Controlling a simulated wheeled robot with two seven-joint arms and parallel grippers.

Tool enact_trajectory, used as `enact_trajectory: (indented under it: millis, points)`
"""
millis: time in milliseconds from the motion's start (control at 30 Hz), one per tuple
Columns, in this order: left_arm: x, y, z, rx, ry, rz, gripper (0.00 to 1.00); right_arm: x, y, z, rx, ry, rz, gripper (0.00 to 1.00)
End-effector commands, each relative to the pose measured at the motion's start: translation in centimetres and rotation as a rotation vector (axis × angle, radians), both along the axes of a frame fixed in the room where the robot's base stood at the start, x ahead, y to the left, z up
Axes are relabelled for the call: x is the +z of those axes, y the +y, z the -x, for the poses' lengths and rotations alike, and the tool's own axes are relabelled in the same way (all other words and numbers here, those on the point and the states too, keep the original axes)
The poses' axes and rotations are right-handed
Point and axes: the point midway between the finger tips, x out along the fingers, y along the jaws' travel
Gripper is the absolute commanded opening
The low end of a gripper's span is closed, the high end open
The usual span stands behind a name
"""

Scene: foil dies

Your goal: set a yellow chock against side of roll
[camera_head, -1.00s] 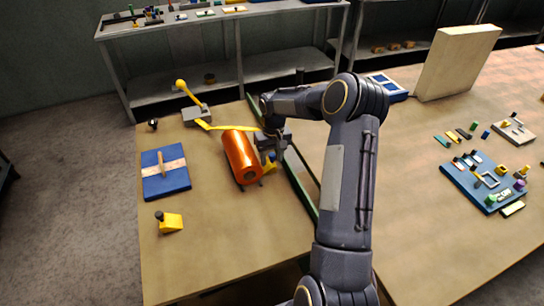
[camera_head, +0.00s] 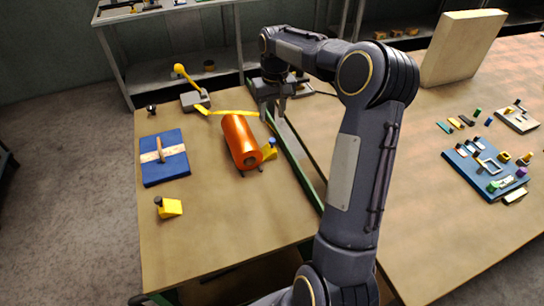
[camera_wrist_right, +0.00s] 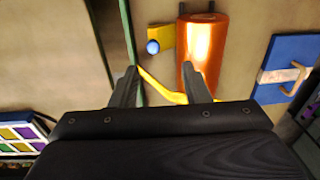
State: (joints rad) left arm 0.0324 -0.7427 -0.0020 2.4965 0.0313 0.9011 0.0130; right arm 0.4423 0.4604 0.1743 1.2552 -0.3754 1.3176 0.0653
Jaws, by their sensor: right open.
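The copper-orange roll (camera_head: 239,138) lies on the left table; it also shows in the right wrist view (camera_wrist_right: 204,45). One yellow chock (camera_head: 269,152) with a blue knob stands close against the right side of the roll; the right wrist view shows it (camera_wrist_right: 163,38) beside the roll. Another yellow chock (camera_head: 171,208) with a dark knob stands apart, near the table's left front. My right gripper (camera_head: 276,115) is open and empty, above the table's far right edge, beyond the roll and its chock. Its fingers (camera_wrist_right: 166,85) are spread in the right wrist view. My left gripper is not seen.
A yellow strip (camera_head: 228,112) runs from a grey block with a yellow-knobbed lever (camera_head: 190,88) behind the roll. A blue pad (camera_head: 165,165) with a handle lies left. A green rail (camera_head: 298,168) separates the tables.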

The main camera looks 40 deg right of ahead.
Motion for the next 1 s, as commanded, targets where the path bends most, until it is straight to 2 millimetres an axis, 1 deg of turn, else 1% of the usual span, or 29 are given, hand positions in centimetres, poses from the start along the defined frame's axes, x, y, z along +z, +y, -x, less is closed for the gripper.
enact_trajectory:
  millis: [33, 67, 100, 167, 200, 267, 300, 367, 400, 500, 600, 700, 800, 1000]
  points:
    - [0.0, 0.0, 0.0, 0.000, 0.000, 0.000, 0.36, 1.7, 1.2, 1.0, 0.017, -0.029, 0.001, 0.42]
    - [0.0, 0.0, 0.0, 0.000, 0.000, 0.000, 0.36, 2.6, 2.1, 1.9, 0.027, -0.046, -0.001, 0.42]
    - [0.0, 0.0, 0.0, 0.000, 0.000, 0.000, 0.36, 3.7, 3.5, 3.1, 0.042, -0.074, -0.006, 0.42]
    - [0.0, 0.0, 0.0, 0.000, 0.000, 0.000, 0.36, 5.3, 5.7, 5.6, 0.064, -0.117, -0.018, 0.42]
    - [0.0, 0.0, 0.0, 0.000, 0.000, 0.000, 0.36, 6.1, 7.2, 7.3, 0.077, -0.150, -0.028, 0.42]
    - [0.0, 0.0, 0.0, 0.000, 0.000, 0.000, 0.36, 6.9, 9.4, 10.1, 0.091, -0.197, -0.047, 0.42]
    - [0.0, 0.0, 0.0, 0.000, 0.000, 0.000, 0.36, 7.2, 10.9, 12.0, 0.099, -0.229, -0.063, 0.42]
    - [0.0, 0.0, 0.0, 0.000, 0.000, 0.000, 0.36, 7.2, 12.9, 14.9, 0.109, -0.277, -0.088, 0.42]
    - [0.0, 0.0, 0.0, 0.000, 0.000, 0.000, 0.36, 7.0, 14.2, 16.8, 0.115, -0.308, -0.107, 0.42]
    - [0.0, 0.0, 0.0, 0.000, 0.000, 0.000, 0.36, 5.9, 17.1, 20.9, 0.124, -0.379, -0.157, 0.42]
    - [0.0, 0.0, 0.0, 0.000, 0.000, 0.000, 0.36, 4.3, 19.3, 23.9, 0.129, -0.432, -0.202, 0.42]
    - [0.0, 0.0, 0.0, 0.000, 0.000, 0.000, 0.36, 3.1, 20.7, 25.7, 0.130, -0.467, -0.235, 0.42]
    - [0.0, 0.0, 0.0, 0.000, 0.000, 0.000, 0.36, 2.4, 21.4, 26.5, 0.130, -0.484, -0.252, 0.42]
    - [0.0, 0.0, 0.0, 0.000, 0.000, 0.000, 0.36, 2.2, 21.6, 26.7, 0.130, -0.485, -0.257, 0.42]
